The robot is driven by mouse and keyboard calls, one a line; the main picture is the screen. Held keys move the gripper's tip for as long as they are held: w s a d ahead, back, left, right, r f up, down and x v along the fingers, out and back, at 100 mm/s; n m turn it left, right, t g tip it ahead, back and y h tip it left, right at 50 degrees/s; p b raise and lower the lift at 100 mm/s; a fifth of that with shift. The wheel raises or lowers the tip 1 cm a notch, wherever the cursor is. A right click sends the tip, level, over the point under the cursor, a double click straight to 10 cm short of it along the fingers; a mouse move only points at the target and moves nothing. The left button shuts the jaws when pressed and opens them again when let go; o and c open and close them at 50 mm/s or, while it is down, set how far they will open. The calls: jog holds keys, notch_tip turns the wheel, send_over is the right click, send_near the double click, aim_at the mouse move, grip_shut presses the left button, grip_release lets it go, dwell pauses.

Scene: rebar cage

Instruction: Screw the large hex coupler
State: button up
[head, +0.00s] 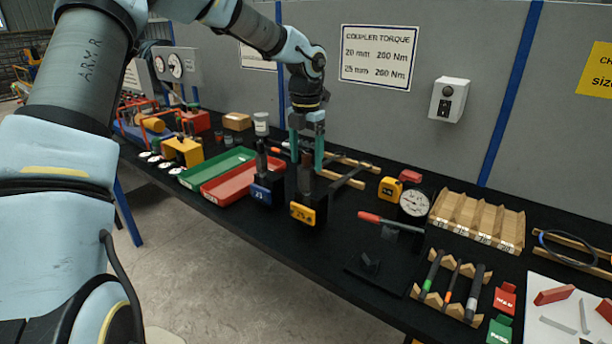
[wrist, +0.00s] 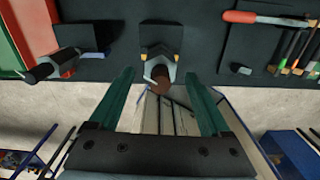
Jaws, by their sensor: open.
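In the head view my gripper (head: 306,163) points down over the bench, its two teal fingers apart. Below and between them a dark upright bar (head: 305,182) stands in a black block with a yellow tag (head: 304,214) marked 25. In the wrist view my gripper (wrist: 157,78) is open and empty. A grey, faceted piece that looks like the large hex coupler (wrist: 151,66) sits between the fingertips, with a brown bar end (wrist: 161,76) at it. I cannot tell how far it is threaded. Neither finger visibly touches it.
A similar stand with a blue tag (head: 261,194) is just left. Red (head: 232,182) and green (head: 213,165) trays lie further left. To the right are a red-handled tool (head: 385,222), a dial gauge (head: 414,203) and a wooden rack (head: 478,221).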

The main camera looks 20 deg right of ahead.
notch_tip(320, 180, up, 6)
jog(key=shift+f+b, duration=0.25)
jog(key=shift+b, duration=0.05)
dwell(0.3)
jog(key=shift+a+f+n, duration=0.25)
jog(key=shift+a+n, duration=0.05)
jog(key=s+a+f+m+b, duration=0.1)
jog(key=s+a+f+m, duration=0.2)
jog(key=a+m, duration=0.5)
jog(key=s+a+f+m+t, duration=0.1)
jog(key=s+a+f+m, duration=0.2)
jog(key=a+m, duration=0.5)
jog(key=s+a+f+m+b, duration=0.1)
jog(key=s+a+f+m, duration=0.2)
jog(key=a, duration=1.7)
jog(key=s+m, duration=0.2)
jog(key=m, duration=0.3)
jog(key=shift+f+m+t+b, duration=0.15)
jog(key=shift+m+t+b, duration=0.15)
jog(key=shift+m+b, duration=0.1)
